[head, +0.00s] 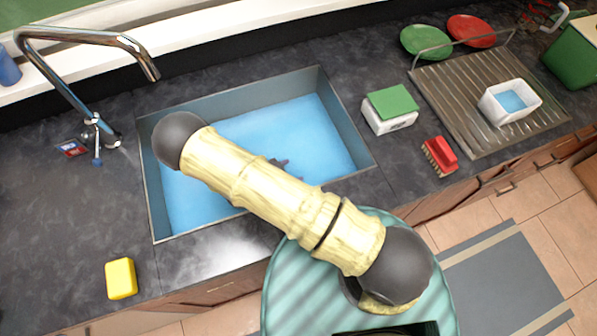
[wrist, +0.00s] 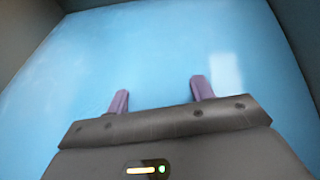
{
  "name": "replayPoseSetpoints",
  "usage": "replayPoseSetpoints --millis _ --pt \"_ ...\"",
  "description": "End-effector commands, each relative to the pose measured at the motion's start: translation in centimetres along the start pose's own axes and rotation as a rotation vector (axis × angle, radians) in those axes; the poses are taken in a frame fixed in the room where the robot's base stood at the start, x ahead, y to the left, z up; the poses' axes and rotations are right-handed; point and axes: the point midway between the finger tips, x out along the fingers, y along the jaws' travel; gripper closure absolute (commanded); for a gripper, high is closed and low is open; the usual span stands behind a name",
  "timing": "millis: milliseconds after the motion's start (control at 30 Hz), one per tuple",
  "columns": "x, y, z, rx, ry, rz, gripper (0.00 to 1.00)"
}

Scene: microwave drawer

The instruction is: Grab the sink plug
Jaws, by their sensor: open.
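The sink (head: 260,80) holds blue water (head: 315,120) in the head view. The water also fills most of the wrist view (wrist: 160,50). I cannot make out a sink plug in either view; my arm covers part of the basin. My gripper (wrist: 158,90) is open in the wrist view, its two purple fingers apart with nothing between them. In the head view the gripper (head: 282,165) shows only partly behind my arm, over the water. I cannot tell its height above the surface.
A chrome faucet (head: 90,45) stands left of the sink. A yellow sponge (head: 121,278) lies at the front left. A green-topped box (head: 390,108), a red brush (head: 440,155) and a drying rack (head: 470,85) with a white container (head: 508,103) are at the right.

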Motion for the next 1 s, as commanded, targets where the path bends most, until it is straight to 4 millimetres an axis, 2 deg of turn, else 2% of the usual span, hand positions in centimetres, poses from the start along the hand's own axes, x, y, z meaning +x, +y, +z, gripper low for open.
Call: replayPoseSetpoints --millis 233,267,400,500,833,1000 --pt "0.0 0.0 0.0 0.0 0.0 0.0 0.49" --pt "0.0 0.0 0.0 0.0 0.0 0.0 0.52" --pt "0.0 0.0 0.0 0.0 0.0 0.0 0.8" --pt "0.0 0.0 0.0 0.0 0.0 0.0 0.97" --pt "-0.2 0.1 0.3 0.001 0.0 0.001 0.97" --pt "-0.7 0.1 1.6 0.001 0.0 0.001 0.97"
